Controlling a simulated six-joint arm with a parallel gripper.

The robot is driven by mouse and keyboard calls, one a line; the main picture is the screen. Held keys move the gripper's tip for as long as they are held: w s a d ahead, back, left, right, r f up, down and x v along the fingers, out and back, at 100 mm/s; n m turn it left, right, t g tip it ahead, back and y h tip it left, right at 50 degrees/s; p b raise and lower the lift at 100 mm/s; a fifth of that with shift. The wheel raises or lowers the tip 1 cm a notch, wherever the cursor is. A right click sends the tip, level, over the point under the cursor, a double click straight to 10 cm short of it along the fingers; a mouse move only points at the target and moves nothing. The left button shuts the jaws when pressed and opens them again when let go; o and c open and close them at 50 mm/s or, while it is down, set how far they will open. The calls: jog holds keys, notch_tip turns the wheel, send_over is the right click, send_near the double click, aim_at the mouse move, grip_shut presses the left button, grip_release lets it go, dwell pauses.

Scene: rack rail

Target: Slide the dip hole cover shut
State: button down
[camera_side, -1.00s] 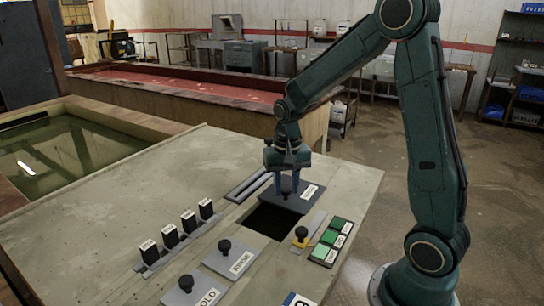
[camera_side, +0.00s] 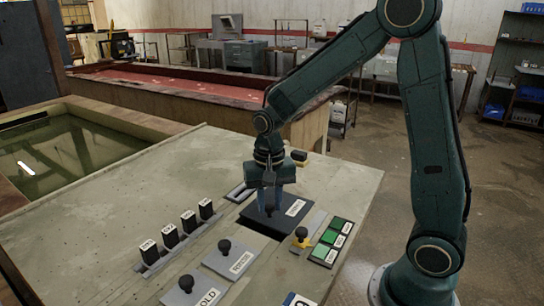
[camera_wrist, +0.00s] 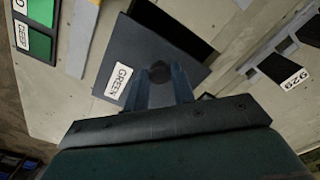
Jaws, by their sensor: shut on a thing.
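The dip hole cover (camera_side: 284,206) is a dark square plate with a white label and a black round knob. In the wrist view the cover (camera_wrist: 139,59) has a label reading GREEN. My gripper (camera_side: 268,208) is upright over the cover, and its two blue fingers are shut on the knob. The knob (camera_wrist: 160,71) shows between the fingertips in the wrist view. The dark hole (camera_wrist: 177,18) shows past the cover's far edge in the wrist view, so the cover lies over only part of it. My fingers hide some of the cover.
Two grey plates with black knobs (camera_side: 234,258) lie to the front left. A yellow-based knob (camera_side: 301,236) and green labelled blocks (camera_side: 332,240) stand to the right. Several black labelled blocks (camera_side: 188,222) stand in a row at left. A water tank (camera_side: 70,150) is beyond.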

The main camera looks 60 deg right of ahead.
jog(key=shift+a, duration=1.85)
jog(key=c, duration=1.2)
grip_release()
jog(key=shift+o, duration=0.2)
jog(key=shift+r, duration=0.15)
notch_tip(320, 180, up, 14)
jog(key=shift+f, duration=0.2)
